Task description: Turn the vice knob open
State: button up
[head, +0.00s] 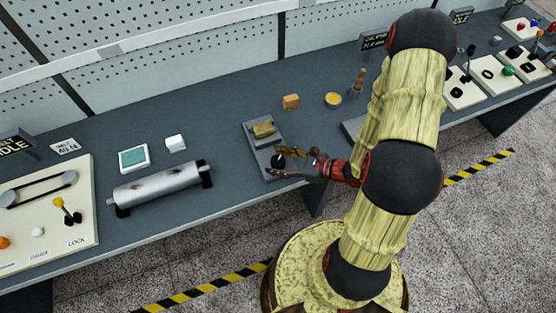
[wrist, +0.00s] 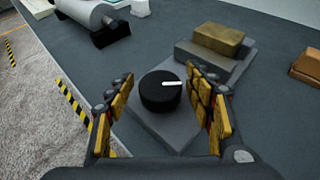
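The vice knob (wrist: 161,92) is a round black knob with a white pointer line, which points to the right in the wrist view. It sits on the grey vice base (wrist: 222,92), in front of the vice's block with a brass-coloured piece (wrist: 218,39) on top. In the head view the vice (head: 252,128) is near the table's front edge, with the dark knob (head: 279,160) partly hidden by my gripper. My gripper (wrist: 162,95) is open, its yellow-padded fingers on either side of the knob. A gap shows between the left finger and the knob; contact on the right is unclear.
A silver roller (head: 158,187) lies left of the vice on the grey table (head: 225,115). An orange block (head: 291,101) and a yellow round dish (head: 333,100) stand behind. A white block (head: 175,142) and a teal-screened device (head: 133,158) are at left. The table's front edge is close.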

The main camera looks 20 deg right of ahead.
jog(key=c, duration=1)
jog(key=shift+y, duration=0.3)
jog(key=n+g+y+p, duration=0.1)
jog(key=n+g+y, duration=0.1)
jog(key=n+g, duration=0.1)
jog(key=shift+w+r+n+g+p, duration=0.1)
jog(key=shift+n+g+p, duration=0.25)
jog(key=shift+n, duration=0.15)
jog(key=n+g+y+p, duration=0.1)
jog(key=n+g, duration=0.3)
jog(key=g, duration=0.1)
jog(key=shift+n, duration=0.3)
jog(key=n+g+h, duration=0.1)
jog(key=n+g, duration=0.5)
jog(key=g, duration=0.1)
jog(key=n+g+h, duration=0.5)
jog(key=n, duration=0.1)
jog(key=shift+n+g+h+b, duration=0.3)
jog(key=shift+n+g+b, duration=0.05)
jog(key=shift+n, duration=0.05)
jog(key=o, duration=1.1)
jog(key=shift+h, duration=0.3)
